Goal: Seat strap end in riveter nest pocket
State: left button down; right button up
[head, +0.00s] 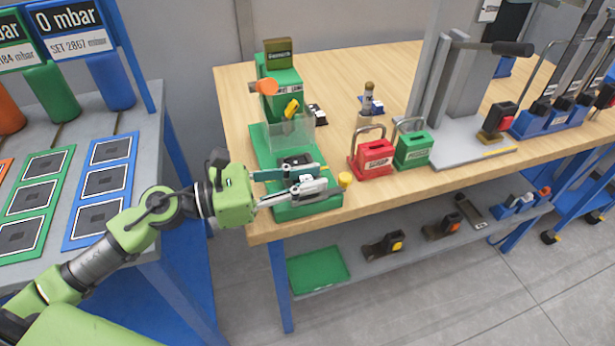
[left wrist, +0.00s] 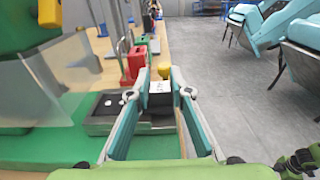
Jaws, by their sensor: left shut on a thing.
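The green riveter (head: 283,88) stands at the table's left end on a long green base. Its nest, with a dark pocket (head: 297,160), lies at the front of that base. In the left wrist view the dark nest block (left wrist: 98,128) is just left of my fingers. My left gripper (head: 324,178) reaches in from the left over the front of the base. Its teal fingers are closed on a small piece with a white face, apparently the strap end (left wrist: 160,88). The fingers hide most of it, and I cannot tell whether it touches the nest. My right gripper is not in view.
A yellow knob (head: 345,180) is just beyond my fingertips. A clear guard (head: 291,133) stands behind the nest. Red (head: 374,157) and green (head: 413,149) handled blocks stand to the right. The table's front edge is close below my gripper.

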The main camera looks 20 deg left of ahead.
pick_arm(q)
jog(key=shift+f, duration=0.3)
jog(key=c, duration=1.8)
grip_release()
jog(key=shift+o, duration=0.2)
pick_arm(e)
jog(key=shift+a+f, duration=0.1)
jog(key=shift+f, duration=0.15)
pick_arm(q)
jog(key=shift+a, duration=0.1)
jog(key=shift+s+a, duration=0.35)
jog(key=shift+a, duration=0.05)
jog(key=shift+v, duration=3.4)
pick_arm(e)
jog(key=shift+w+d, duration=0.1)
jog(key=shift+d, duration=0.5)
pick_arm(q)
jog(key=shift+r, duration=0.15)
